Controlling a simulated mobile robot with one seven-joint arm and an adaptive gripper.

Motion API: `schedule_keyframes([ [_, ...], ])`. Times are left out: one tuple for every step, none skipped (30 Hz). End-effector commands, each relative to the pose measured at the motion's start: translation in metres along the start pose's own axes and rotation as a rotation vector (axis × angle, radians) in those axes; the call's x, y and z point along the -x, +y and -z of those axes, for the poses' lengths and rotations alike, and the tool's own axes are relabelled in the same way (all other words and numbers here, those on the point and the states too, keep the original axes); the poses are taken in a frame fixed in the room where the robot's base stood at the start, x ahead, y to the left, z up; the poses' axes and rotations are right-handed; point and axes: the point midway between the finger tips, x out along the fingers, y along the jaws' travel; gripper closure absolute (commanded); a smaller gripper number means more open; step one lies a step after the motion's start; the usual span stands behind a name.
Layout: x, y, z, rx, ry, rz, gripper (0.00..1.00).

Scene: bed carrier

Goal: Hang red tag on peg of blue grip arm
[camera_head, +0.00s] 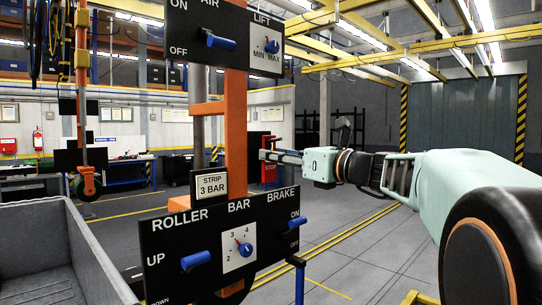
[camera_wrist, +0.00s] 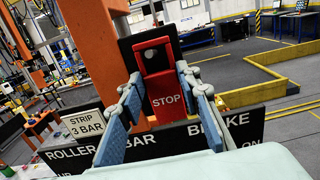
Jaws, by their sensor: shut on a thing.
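The red tag (camera_wrist: 166,95), marked STOP, is between my gripper's fingers in the wrist view. A dark plate (camera_wrist: 132,45) shows behind its upper part; I cannot tell whether they touch. The tag also shows in the head view (camera_head: 269,173), upright and edge-on to the fingers. My gripper (camera_head: 268,156) is shut on the tag, held in the air right of the orange column; its fingers also show in the wrist view (camera_wrist: 160,104). A blue upright bar with a bent top (camera_head: 297,266) stands at the lower middle of the head view and may be the blue grip arm. I cannot make out a peg.
The control panel (camera_head: 178,228), with blue knobs, is left of and below my gripper. An orange column (camera_head: 236,130) and a STRIP 3 BAR sign (camera_head: 211,186) stand above it. A grey bin (camera_head: 40,245) is at left. Open floor lies beyond at right.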

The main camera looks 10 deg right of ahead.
Motion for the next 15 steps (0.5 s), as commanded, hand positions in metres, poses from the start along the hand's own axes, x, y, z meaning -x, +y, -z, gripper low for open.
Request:
schedule_keyframes([
  [0.0001,0.0,-0.0002,0.0,0.0,0.0,0.89],
  [0.0001,0.0,-0.0002,0.0,0.0,0.0,0.89],
  [0.0001,0.0,-0.0002,0.0,0.0,0.0,0.89],
  [0.0001,0.0,-0.0002,0.0,0.0,0.0,0.89],
  [0.0001,0.0,-0.0002,0.0,0.0,0.0,0.89],
  [0.0001,0.0,-0.0002,0.0,0.0,0.0,0.65],
  [0.0001,0.0,-0.0002,0.0,0.0,0.0,0.62],
  [0.0001,0.0,-0.0002,0.0,0.0,0.0,0.59],
  [0.0001,0.0,-0.0002,0.0,0.0,0.0,0.54],
  [0.0001,0.0,-0.0002,0.0,0.0,0.0,0.51],
  [0.0001,0.0,-0.0002,0.0,0.0,0.0,0.48],
  [0.0001,0.0,-0.0002,0.0,0.0,0.0,0.48],
  [0.0001,0.0,-0.0002,0.0,0.0,0.0,0.48],
  [0.0001,0.0,-0.0002,0.0,0.0,0.0,0.48],
  [0.0001,0.0,-0.0002,0.0,0.0,0.0,0.48],
])
